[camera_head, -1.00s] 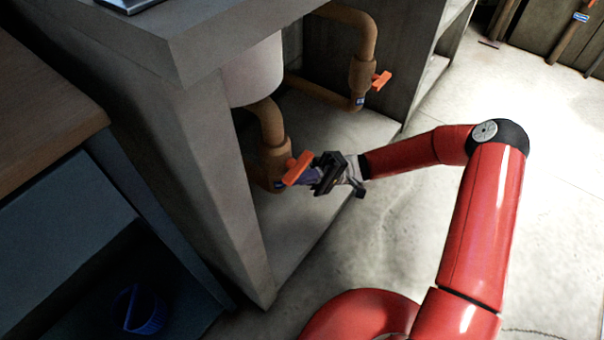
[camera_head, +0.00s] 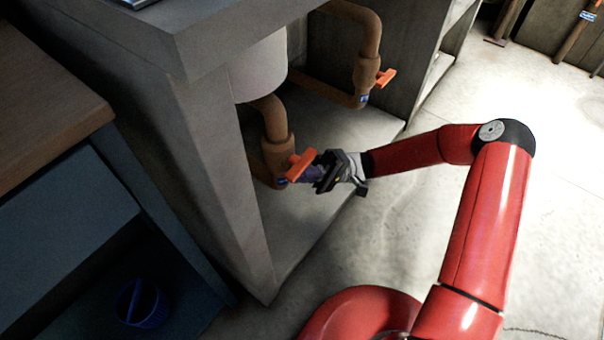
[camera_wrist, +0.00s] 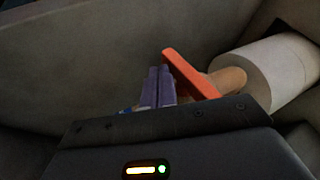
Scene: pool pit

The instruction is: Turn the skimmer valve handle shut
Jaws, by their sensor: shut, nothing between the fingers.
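Two brown pipes each carry a valve with an orange handle. The near handle (camera_head: 299,166) sits low under the counter, on the pipe below a white cylinder; it also shows in the wrist view (camera_wrist: 188,73). The far handle (camera_head: 385,78) is further back on the other pipe. Small blue labels by the valves are too small to read, so I cannot tell which is the skimmer valve. My gripper (camera_head: 309,174) is shut and empty, its purple fingertips (camera_wrist: 158,84) right beside the near handle. I cannot tell whether they touch it.
The grey counter's leg (camera_head: 222,190) stands left of the near valve. The white cylinder (camera_head: 262,70) hangs above it. A blue bucket (camera_head: 142,303) stands low at the left. Concrete floor to the right is open.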

